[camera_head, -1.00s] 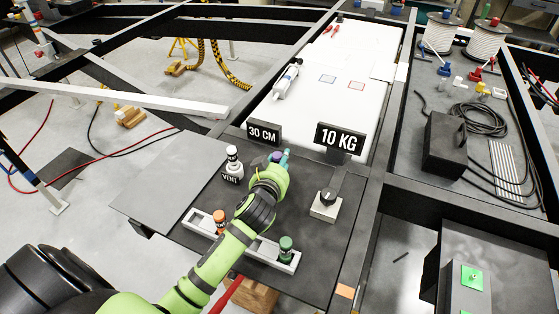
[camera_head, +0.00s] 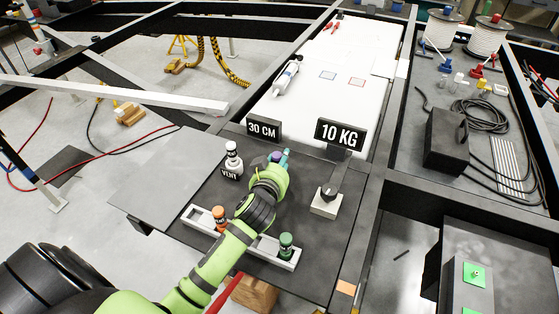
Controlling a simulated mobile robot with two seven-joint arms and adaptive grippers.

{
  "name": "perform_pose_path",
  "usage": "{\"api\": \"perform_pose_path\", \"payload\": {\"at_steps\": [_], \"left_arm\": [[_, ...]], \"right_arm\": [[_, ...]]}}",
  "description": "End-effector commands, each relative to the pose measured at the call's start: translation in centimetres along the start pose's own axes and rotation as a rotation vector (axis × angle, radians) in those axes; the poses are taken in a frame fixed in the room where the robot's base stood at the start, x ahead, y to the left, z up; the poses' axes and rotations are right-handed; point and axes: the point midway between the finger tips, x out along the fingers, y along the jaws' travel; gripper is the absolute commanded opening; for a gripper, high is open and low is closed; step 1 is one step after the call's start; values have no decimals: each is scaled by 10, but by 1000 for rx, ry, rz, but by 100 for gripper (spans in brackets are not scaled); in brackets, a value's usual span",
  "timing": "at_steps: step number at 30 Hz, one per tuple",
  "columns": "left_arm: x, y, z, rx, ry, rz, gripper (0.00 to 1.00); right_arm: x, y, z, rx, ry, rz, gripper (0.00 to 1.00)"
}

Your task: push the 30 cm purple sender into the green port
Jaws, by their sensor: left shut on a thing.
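A small purple part, apparently the purple sender (camera_head: 275,156), shows at the tip of my left gripper (camera_head: 281,158), just in front of the black "30 CM" sign (camera_head: 263,129). The gripper is shut on it, and the green hand and wrist hide most of it. I cannot tell whether it touches the dark board below. My right gripper is not in view.
A white tray (camera_head: 262,254) with an orange-topped and a green-topped bottle lies under my left arm. A white "VENT" bottle (camera_head: 233,158) stands left of the gripper, and the "10 KG" sign post (camera_head: 326,204) right. A frame beam (camera_head: 362,240) runs between board and box.

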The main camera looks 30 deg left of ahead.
Motion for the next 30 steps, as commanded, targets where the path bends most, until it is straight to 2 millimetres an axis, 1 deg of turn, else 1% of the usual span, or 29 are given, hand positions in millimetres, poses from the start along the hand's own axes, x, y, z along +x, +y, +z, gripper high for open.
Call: {"api": "perform_pose_path", "payload": {"at_steps": [18,25,30], "left_arm": [[5,0,16,-1,-1,0,4],[3,0,12,-1,-4,0,4],[1,0,5,-1,-3,0,4]], "right_arm": [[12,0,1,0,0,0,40],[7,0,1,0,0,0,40],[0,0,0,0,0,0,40]]}}
